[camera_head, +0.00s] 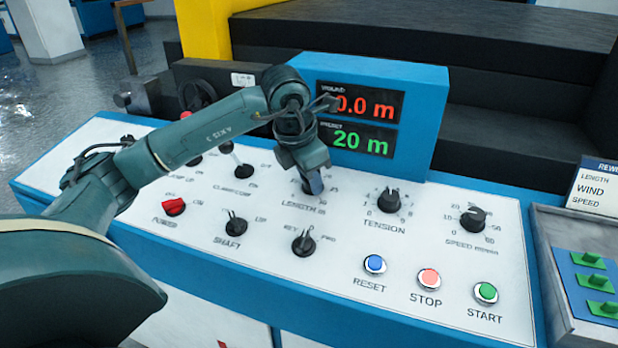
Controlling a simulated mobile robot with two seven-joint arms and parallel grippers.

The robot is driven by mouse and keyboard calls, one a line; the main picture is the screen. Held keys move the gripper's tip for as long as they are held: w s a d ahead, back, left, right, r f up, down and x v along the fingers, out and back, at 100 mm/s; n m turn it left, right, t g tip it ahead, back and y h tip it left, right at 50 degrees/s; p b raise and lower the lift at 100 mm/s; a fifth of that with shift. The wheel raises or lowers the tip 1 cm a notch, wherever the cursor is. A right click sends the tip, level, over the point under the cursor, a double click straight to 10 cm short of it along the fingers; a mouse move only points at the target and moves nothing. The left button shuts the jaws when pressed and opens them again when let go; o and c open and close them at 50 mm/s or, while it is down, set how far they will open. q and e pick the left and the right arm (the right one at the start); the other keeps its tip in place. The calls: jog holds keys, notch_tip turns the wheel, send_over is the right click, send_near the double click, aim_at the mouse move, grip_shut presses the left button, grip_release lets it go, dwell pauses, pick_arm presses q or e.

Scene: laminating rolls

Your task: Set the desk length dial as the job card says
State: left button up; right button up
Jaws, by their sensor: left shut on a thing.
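The length dial (307,187) is on the white control desk above its "LENGTH" label, mostly hidden by my left gripper. My left gripper (313,182) points down over the dial and is shut on it. The display (362,118) behind it shows 0.0 m in red, its left end partly covered by my arm, and 20 m in green below. The job card (597,190) stands at the right edge. Its words LENGTH, WIND and SPEED show, but its values are cut off by the frame. My right gripper is not in view.
Around the length dial are the tension dial (389,201), speed dial (472,219), key switch (303,243), shaft switch (236,225) and red power switch (173,206). Blue reset (375,264), red stop (428,279) and green start (486,292) buttons line the front. A tray with green pieces (596,281) is at right.

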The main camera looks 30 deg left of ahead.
pick_arm(q)
jog(key=shift+n, duration=0.3)
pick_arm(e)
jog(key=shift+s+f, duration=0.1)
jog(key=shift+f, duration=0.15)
pick_arm(q)
jog(key=o, duration=1)
jog(key=v, duration=1.3)
jog(key=shift+s+r, duration=0.1)
